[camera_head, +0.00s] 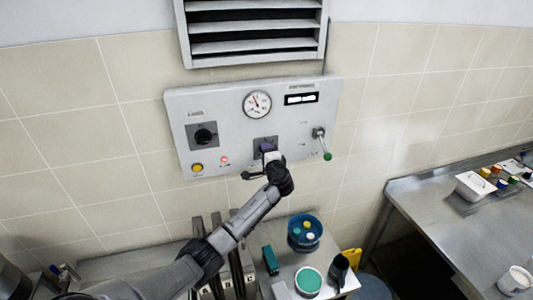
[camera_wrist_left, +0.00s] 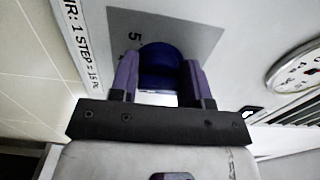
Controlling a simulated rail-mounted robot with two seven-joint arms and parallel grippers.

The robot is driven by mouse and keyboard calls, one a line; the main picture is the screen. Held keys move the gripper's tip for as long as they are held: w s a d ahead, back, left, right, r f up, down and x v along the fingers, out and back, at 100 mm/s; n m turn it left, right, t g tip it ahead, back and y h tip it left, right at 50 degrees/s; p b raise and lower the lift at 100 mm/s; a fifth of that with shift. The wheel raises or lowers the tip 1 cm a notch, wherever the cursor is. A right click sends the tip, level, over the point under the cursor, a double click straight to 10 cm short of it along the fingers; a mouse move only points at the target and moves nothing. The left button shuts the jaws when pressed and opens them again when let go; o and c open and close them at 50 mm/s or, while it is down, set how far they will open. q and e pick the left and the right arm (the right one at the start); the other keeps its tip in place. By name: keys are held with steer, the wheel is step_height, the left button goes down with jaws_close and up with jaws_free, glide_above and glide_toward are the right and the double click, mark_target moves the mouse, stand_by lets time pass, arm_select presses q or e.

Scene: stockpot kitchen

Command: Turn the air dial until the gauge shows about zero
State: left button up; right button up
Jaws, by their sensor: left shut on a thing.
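The air dial (camera_wrist_left: 160,62) is a round blue knob on a grey square plate, beside a label that partly reads "1 STEP = 15 Pa" in the left wrist view. My left gripper (camera_wrist_left: 159,75) has its two purple fingers on either side of the knob and is shut on it. In the head view my left gripper (camera_head: 267,150) is at the panel's lower middle and largely hides the dial. The round white gauge (camera_head: 257,104) is above it, its needle pointing up and slightly left; the numbers are too small to read. My right gripper is not in view.
The grey wall panel (camera_head: 225,104) also carries a black knob (camera_head: 204,136), a yellow button (camera_head: 197,168), a lit red light (camera_head: 224,160) and a green-tipped lever (camera_head: 326,153). A vent (camera_head: 255,28) is above. Containers, including a blue tub (camera_head: 304,235), stand below.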

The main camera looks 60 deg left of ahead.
arm_select(q)
steer(key=o, duration=0.9)
steer(key=shift+b+v, duration=2)
steer(key=shift+v, duration=4.9)
